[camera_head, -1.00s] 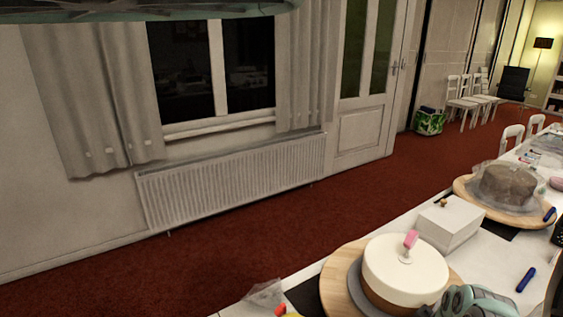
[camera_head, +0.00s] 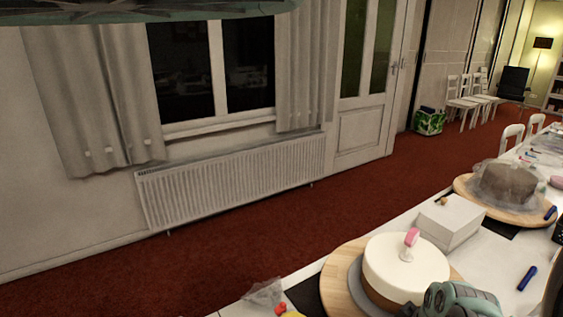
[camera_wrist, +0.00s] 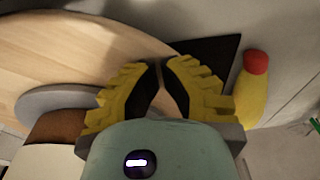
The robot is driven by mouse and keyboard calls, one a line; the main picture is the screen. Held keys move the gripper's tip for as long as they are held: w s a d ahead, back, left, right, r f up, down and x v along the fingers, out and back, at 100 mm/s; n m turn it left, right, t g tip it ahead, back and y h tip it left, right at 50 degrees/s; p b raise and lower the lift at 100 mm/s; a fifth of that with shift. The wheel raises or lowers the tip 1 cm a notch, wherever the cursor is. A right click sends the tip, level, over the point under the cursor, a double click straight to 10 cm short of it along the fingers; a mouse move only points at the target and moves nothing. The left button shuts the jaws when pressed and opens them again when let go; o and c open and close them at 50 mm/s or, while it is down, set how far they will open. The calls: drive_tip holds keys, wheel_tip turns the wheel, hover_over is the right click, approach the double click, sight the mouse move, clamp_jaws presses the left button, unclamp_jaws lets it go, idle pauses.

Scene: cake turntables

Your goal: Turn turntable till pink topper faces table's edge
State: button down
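The round wooden turntable (camera_head: 341,275) stands on the white table at the lower right of the head view. It bears a grey disc (camera_head: 357,290) and a white-topped cake (camera_head: 384,258) with a brown lower side. The pink topper (camera_head: 411,237) stands upright on the cake, its face seen at an angle. In the wrist view the turntable (camera_wrist: 60,50) fills the upper left. My gripper (camera_wrist: 162,68) has its yellow fingertips almost together by the turntable's rim, with nothing seen between them. Contact with the rim cannot be told. In the head view its fingertips are hidden.
A white box (camera_head: 448,222) stands behind the cake. A second turntable (camera_head: 470,187) with a wrapped brown cake (camera_head: 507,183) is farther back. A blue marker (camera_head: 526,278) lies to the right. A yellow, red-tipped object (camera_wrist: 251,88) is close to my gripper's right.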

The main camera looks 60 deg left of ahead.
drive_tip(key=shift+r, duration=0.1)
drive_tip(key=shift+r+p, duration=0.75)
drive_tip(key=shift+r, duration=0.6)
